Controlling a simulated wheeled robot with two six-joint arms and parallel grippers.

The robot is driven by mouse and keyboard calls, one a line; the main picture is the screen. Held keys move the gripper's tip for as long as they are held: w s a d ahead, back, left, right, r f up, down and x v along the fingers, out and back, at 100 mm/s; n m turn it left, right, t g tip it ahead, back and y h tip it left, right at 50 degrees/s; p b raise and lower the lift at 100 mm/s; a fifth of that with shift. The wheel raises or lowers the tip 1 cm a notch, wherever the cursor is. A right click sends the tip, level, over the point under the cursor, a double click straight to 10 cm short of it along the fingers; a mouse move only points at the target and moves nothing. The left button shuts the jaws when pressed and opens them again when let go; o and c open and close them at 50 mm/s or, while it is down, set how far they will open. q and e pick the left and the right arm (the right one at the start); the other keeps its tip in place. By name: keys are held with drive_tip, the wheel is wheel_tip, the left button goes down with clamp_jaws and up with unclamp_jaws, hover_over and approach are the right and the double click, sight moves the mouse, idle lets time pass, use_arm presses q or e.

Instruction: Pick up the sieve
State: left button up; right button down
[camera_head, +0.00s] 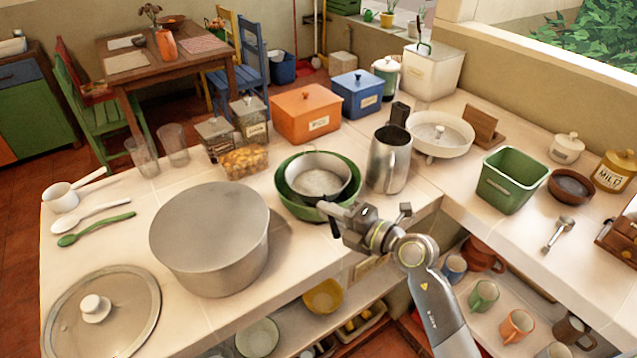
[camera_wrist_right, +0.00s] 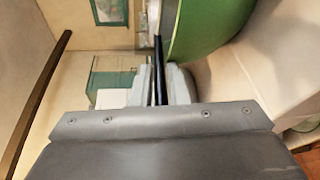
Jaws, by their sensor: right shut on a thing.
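The sieve (camera_head: 320,181), a round grey bowl shape with a pale rim, is nested in a green bowl (camera_head: 288,203) near the counter's front edge. I cannot tell whether it touches the green bowl. My right gripper (camera_head: 336,212) is at the front of the green bowl, shut on the sieve's dark thin handle. In the right wrist view the black handle (camera_wrist_right: 158,55) runs between the two fingers of the right gripper (camera_wrist_right: 160,85). The green bowl (camera_wrist_right: 207,28) shows just beside it. My left gripper is not in view.
A large grey pot (camera_head: 210,240) stands to the left and a metal pitcher (camera_head: 388,165) to the right. A jar of yellow food (camera_head: 244,161) and an orange box (camera_head: 305,115) stand behind. A green bin (camera_head: 507,185) stands further right. Mugs fill the lower shelf.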

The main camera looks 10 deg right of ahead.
wheel_tip(320, 180, up, 10)
drive_tip(key=shift+r+p, duration=0.1)
drive_tip(key=shift+p, duration=0.6)
